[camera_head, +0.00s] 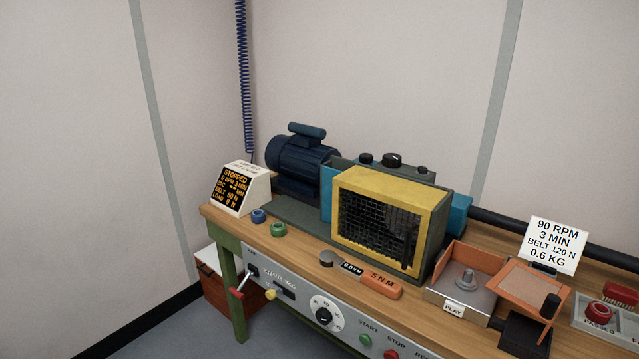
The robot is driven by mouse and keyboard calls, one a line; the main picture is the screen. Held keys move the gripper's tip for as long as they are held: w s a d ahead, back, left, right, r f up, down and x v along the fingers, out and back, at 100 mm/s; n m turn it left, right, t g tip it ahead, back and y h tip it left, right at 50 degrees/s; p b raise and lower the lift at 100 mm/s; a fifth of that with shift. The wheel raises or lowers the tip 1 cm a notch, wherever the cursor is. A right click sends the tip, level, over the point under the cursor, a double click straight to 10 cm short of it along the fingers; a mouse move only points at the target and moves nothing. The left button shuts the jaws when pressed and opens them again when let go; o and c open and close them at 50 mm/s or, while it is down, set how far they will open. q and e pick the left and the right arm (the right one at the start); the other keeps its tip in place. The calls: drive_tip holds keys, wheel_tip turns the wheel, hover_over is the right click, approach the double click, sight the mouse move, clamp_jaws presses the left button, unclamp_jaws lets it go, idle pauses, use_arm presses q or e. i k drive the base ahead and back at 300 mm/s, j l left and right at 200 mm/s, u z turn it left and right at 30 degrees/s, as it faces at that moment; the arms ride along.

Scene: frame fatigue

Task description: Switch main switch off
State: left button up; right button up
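A grey control panel (300,302) runs along the front of the wooden bench. At its left end is a lever switch with a red handle (237,293) on a metal arm, which slants down and left from a dark pivot (251,271). It appears to be the main switch; the small label above it is too small to read surely. The display box (240,188) on the bench reads "STOPPED". Neither of my grippers is in view, and nothing touches the lever.
A yellow knob (270,294), a dial (324,312), a green start button (365,339) and a red stop button (391,354) share the panel. A motor (300,162) and yellow mesh guard (390,222) stand on the bench. The floor to the left is clear.

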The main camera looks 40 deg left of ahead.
sight(237, 293)
drive_tip(key=u, duration=1.75)
